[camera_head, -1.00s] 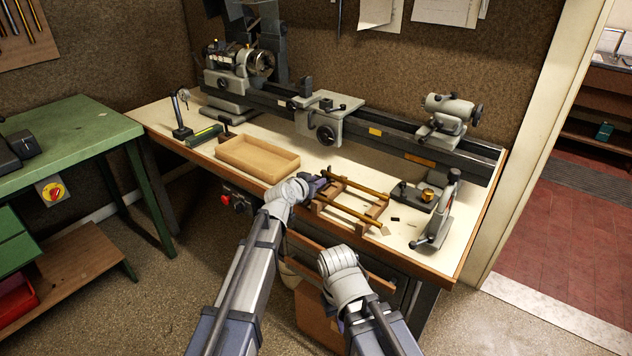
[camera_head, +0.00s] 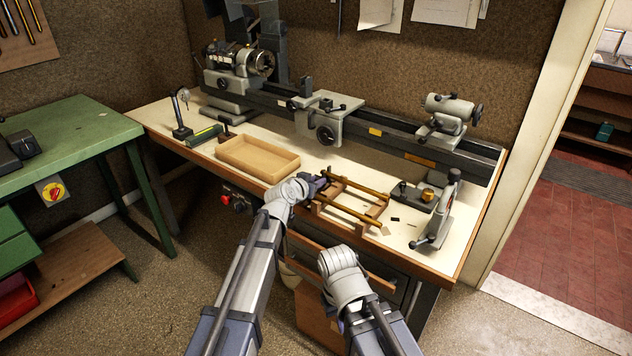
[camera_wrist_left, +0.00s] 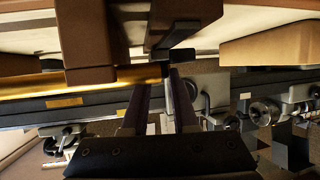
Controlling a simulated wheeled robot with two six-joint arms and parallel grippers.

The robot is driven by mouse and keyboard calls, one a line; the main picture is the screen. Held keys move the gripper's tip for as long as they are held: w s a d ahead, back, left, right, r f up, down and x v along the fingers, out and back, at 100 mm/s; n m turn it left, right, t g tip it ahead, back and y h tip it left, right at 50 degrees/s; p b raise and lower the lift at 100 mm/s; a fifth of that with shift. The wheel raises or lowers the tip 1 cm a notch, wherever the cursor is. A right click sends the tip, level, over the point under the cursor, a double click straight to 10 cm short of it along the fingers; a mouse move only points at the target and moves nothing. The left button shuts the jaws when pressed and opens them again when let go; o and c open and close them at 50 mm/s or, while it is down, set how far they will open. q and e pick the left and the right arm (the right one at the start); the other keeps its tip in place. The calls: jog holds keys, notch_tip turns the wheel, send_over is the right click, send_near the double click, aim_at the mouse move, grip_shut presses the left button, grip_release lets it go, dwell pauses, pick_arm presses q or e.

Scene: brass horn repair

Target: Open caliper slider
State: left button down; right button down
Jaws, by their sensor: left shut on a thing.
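My left gripper (camera_head: 319,183) reaches in over the front of the bench, between the tan tray and the wooden rack. In the left wrist view, its two dark fingers (camera_wrist_left: 163,105) stand a little apart, with their tips at a small dark piece (camera_wrist_left: 178,55). The gripper is shut on this piece. I cannot make out a caliper's beam, scale or jaws in either view, so I cannot tell whether the piece is its slider. My right arm comes in at the lower middle of the head view, bent in front of the bench, and its fingers do not show.
The wooden rack (camera_head: 318,208) holds brass tubes (camera_head: 356,211) just right of the left gripper. The tan tray (camera_head: 258,173) lies to its left. The lathe bed (camera_head: 385,137) runs behind. A grey clamp-like tool (camera_head: 440,215) stands at the bench's right end.

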pick_arm(q)
jog(key=shift+s, duration=0.1)
jog(key=shift+s+a, duration=0.85)
jog(key=shift+s, duration=0.25)
jog(key=shift+w, duration=0.1)
jog(key=c, duration=0.7)
grip_release()
jog(key=p+v, duration=0.3)
jog(key=v, duration=0.4)
jog(key=shift+s+r, duration=0.15)
jog(key=shift+s, duration=0.15)
